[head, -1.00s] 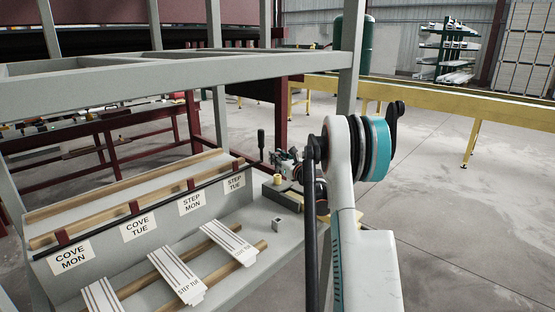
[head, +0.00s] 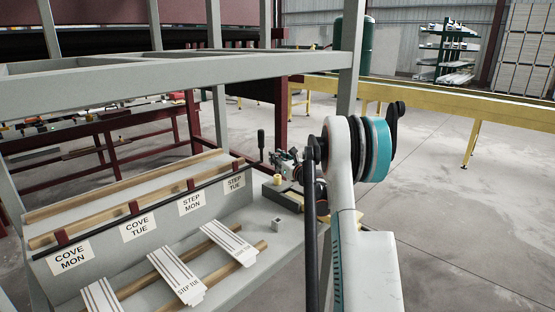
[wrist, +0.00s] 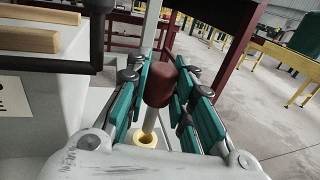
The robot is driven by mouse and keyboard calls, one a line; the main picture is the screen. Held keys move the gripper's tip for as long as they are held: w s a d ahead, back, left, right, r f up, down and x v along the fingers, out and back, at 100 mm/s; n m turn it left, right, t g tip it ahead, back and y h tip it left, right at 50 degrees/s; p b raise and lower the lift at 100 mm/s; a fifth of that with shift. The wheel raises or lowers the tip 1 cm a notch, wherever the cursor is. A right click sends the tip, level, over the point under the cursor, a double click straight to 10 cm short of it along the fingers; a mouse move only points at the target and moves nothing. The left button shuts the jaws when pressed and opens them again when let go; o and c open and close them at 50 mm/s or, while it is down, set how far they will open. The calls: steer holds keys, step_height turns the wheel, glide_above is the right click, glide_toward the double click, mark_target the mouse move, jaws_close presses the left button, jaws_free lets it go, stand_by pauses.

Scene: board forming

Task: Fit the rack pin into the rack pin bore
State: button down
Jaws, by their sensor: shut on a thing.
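The rack pin has a dark red knob (wrist: 160,86) and a pale grey shaft (wrist: 150,120) below it. My gripper (wrist: 161,78) is shut on the knob, with teal-padded fingers on both sides of it in the wrist view. The shaft points down to a yellow ring (wrist: 146,140), which seems to be the rack pin bore. The shaft's lower end meets the ring's opening in this view; I cannot tell how deep it is. In the head view the yellow ring (head: 277,179) stands near the rack's far right end, just left of my arm.
A sloped grey rack (head: 205,225) with labels and wooden strips lies to the left. A small grey block (head: 277,223) sits near its right edge. A grey upright post (head: 351,60) and crossbar stand close to my arm. The floor at right is open.

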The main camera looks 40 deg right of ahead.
steer(key=shift+f+b, duration=1.55)
steer(key=shift+f, duration=0.75)
steer(key=c, duration=1.3)
jaws_free()
steer(key=s, duration=0.4)
steer(key=s+a, duration=0.1)
steer(key=s, duration=0.3)
steer(key=s+a, duration=0.1)
steer(key=s, duration=0.2)
steer(key=shift+s+a, duration=0.1)
steer(key=shift+s, duration=0.3)
